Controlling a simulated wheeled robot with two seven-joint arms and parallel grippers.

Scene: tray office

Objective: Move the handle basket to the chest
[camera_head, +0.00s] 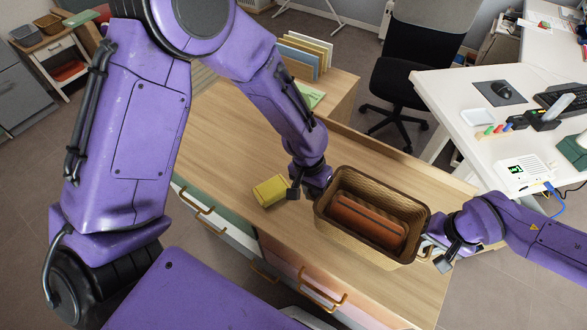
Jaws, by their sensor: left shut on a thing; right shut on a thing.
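The brown woven handle basket (376,253) is over the right part of the wooden chest top (232,125). A reddish-brown ribbed item (368,221) lies inside it. My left gripper (308,190) is at the basket's left end, shut on it. My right gripper (432,250) is at the basket's right end, shut on it. The fingertips are partly hidden by the basket rim and the wrists. I cannot tell whether the basket's underside touches the chest top.
A yellow block (271,191) lies on the chest just left of my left gripper. Upright folders (304,55) stand at the back. A black office chair (405,80) and a white desk (470,125) with a white device (525,172) are at the right. The chest's left top is clear.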

